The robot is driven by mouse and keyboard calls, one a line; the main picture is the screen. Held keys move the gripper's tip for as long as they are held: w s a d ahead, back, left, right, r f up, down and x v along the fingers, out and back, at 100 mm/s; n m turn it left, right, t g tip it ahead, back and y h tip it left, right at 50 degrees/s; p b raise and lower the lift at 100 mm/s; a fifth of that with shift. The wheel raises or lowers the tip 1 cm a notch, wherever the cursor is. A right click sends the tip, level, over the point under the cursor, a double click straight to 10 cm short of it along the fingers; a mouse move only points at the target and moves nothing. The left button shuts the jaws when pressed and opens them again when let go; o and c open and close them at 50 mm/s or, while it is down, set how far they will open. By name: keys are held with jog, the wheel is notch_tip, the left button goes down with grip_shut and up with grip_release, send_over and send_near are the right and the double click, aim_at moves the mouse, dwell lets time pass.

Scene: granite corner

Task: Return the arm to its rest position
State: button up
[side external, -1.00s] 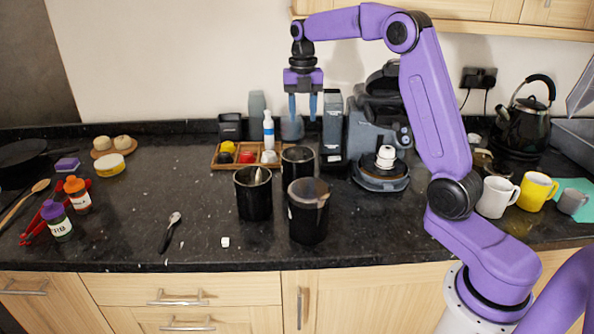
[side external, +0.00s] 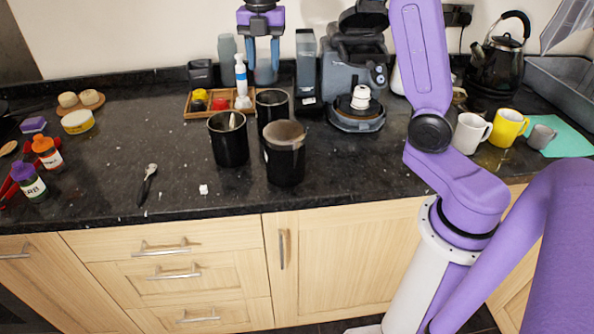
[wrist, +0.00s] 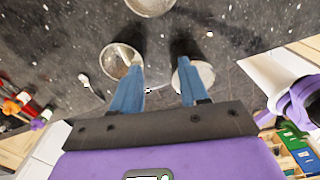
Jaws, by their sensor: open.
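My gripper (side external: 263,62) is open and empty, hanging high with its two blue fingers pointing down, above the back of the counter in the side view. The upper part of my arm is cut off by the top of that picture. In the wrist view my gripper (wrist: 158,75) shows its fingers apart with only the dark counter between the tips. Nothing is held.
Dark canisters (side external: 284,160) stand near the counter's front middle. A tray (side external: 206,113) with small items and a white-blue bottle (side external: 241,75) stand behind. A coffee machine (side external: 352,70), white mug (side external: 471,133), yellow mug (side external: 507,128) and kettle (side external: 498,60) are to the right.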

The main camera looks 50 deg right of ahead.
jog(key=s+a+f+m, duration=0.3)
jog(key=s+a+m, duration=0.15)
jog(key=s, duration=0.75)
jog(key=s+a+f+m, duration=0.35)
jog(key=s+a, duration=0.25)
jog(key=s, duration=0.5)
jog(key=s+d+f+m, duration=0.3)
jog(key=s, duration=0.7)
jog(key=shift+s+d+m, duration=0.15)
jog(key=shift+s+m, duration=0.1)
jog(key=shift+m, duration=0.15)
